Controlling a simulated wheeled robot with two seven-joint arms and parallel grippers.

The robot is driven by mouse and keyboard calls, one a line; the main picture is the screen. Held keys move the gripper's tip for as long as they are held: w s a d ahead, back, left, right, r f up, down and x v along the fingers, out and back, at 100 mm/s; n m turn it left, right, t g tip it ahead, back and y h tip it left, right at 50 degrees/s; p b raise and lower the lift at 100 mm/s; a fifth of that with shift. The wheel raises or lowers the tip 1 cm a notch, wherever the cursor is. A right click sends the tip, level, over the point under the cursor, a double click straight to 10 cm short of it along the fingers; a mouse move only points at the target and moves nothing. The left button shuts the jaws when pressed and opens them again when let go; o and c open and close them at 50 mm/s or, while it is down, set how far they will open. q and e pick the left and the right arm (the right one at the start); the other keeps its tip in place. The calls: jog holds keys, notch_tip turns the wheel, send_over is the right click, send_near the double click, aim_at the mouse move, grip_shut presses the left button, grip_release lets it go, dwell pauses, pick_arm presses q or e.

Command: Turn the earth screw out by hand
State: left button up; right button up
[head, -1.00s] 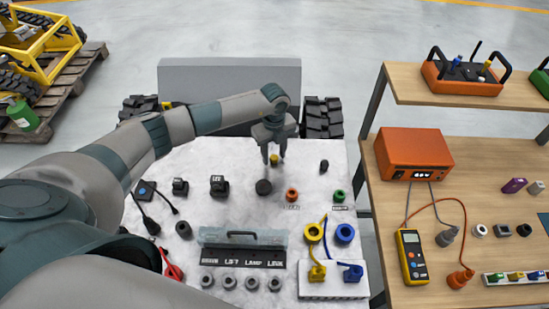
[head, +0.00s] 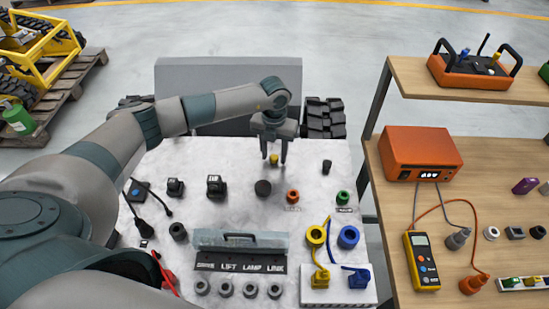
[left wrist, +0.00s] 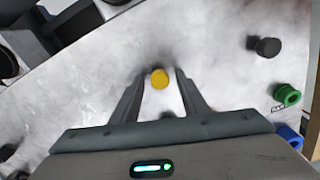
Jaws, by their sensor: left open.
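The earth screw, seen as a small yellow knob (head: 274,159), stands near the far edge of the grey panel (head: 215,148). In the left wrist view its round yellow top (left wrist: 159,79) shows between my finger tips. My left gripper (head: 274,160) is open, pointing down, with one finger on each side of the knob. A gap shows between the knob and the fingers in the wrist view (left wrist: 160,88). My right gripper is in neither view.
A black knob (head: 263,188), an orange socket (head: 293,196), a green socket (head: 343,197) and a black post (head: 326,167) stand near the screw. A clear cover (head: 240,239) lies nearer. A wooden bench (head: 450,215) is at right.

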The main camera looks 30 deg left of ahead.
pick_arm(q)
jog(key=m+b, duration=0.2)
jog(key=m, duration=0.1)
jog(key=m+b, duration=0.1)
jog(key=m, duration=0.1)
jog(key=shift+f, duration=0.3)
jog(key=m+b, duration=0.2)
jog(key=m, duration=0.1)
jog(key=shift+r+m+b, duration=0.2)
jog(key=shift+m+b, duration=0.1)
jog(key=shift+b, duration=0.05)
jog(key=shift+r, duration=0.1)
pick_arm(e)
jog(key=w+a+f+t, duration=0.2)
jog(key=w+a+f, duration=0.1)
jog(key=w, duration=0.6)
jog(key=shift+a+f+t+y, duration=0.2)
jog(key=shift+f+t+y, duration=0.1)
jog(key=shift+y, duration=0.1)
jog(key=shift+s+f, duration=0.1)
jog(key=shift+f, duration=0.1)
pick_arm(q)
jog(key=c, duration=0.9)
jog(key=shift+o, duration=0.2)
